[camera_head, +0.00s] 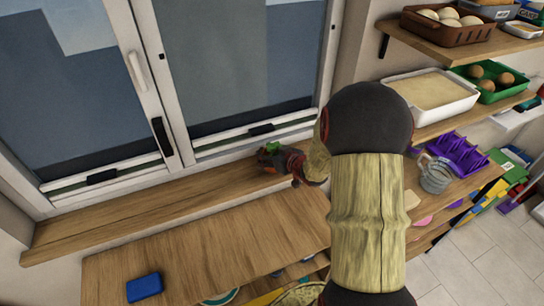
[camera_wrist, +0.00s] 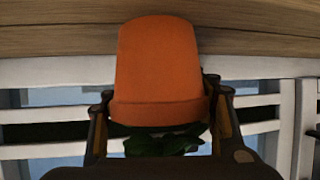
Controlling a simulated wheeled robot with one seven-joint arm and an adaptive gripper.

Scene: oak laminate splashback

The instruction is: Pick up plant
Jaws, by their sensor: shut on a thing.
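The plant is an orange pot (camera_wrist: 160,62) with dark green leaves (camera_wrist: 160,143) at its rim. In the wrist view it appears upside down, its base toward the wooden sill and its leaves toward my gripper's palm. My gripper (camera_wrist: 161,92) is shut on the pot, one finger on each side near the rim. In the head view the plant's green leaves (camera_head: 271,147) show small above the window sill, partly covered by my gripper (camera_head: 276,160). I cannot tell whether the pot's base touches the sill.
The wooden window sill (camera_head: 130,212) runs below the closed white-framed window (camera_head: 160,100). A wooden counter (camera_head: 220,240) in front is mostly clear, with a blue block (camera_head: 144,287) at its left. Shelves at right hold a brown basket (camera_head: 449,33), a white tray (camera_head: 428,95) and a glass jug (camera_head: 435,178).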

